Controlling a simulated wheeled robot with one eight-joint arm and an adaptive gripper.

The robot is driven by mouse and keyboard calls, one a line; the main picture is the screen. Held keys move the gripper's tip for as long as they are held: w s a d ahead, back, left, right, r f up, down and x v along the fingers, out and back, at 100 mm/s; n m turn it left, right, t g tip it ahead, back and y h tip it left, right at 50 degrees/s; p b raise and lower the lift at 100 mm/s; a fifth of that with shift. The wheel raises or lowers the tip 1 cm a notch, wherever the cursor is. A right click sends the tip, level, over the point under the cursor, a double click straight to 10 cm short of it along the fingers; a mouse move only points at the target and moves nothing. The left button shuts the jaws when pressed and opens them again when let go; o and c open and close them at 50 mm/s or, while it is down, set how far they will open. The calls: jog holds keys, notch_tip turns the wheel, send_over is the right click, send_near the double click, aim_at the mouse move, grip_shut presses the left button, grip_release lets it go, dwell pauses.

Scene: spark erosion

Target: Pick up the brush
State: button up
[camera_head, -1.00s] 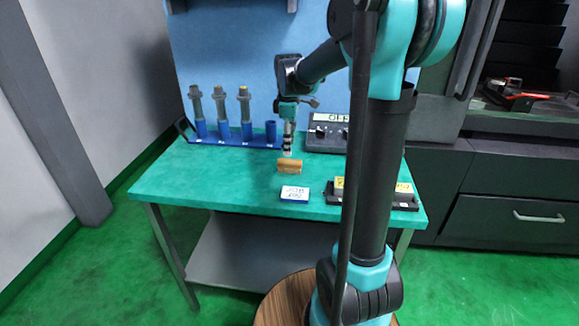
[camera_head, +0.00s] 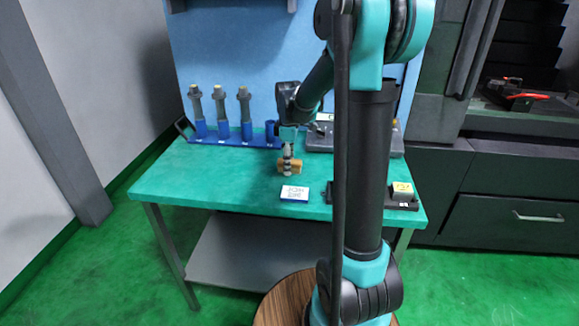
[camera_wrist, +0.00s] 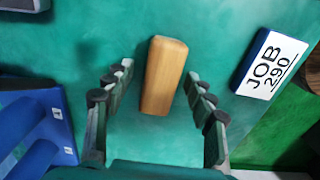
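The brush shows as a tan wooden block (camera_wrist: 163,75) on the green table top in the wrist view. Its bristles cannot be made out. My gripper (camera_wrist: 158,80) is open, with one finger on each side of the block and a gap on both sides. The far end of the block reaches past the fingertips. In the head view my gripper (camera_head: 287,168) points down over the brush (camera_head: 296,167) and hides its middle.
A JOB 290 card block (camera_head: 294,193) lies just in front of the brush. A blue rack (camera_head: 230,142) with several upright grey tool holders stands behind, to the left. A black tray (camera_head: 402,203) and a grey device (camera_head: 325,142) are on the right. The table's left front is clear.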

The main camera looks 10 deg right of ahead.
grip_shut()
jog(key=shift+r, duration=0.1)
notch_tip(320, 180, up, 20)
dwell(0.7)
jog(key=c, duration=0.7)
grip_release()
jog(key=shift+c, duration=0.2)
jog(key=c, duration=0.3)
jog(key=shift+d, duration=0.1)
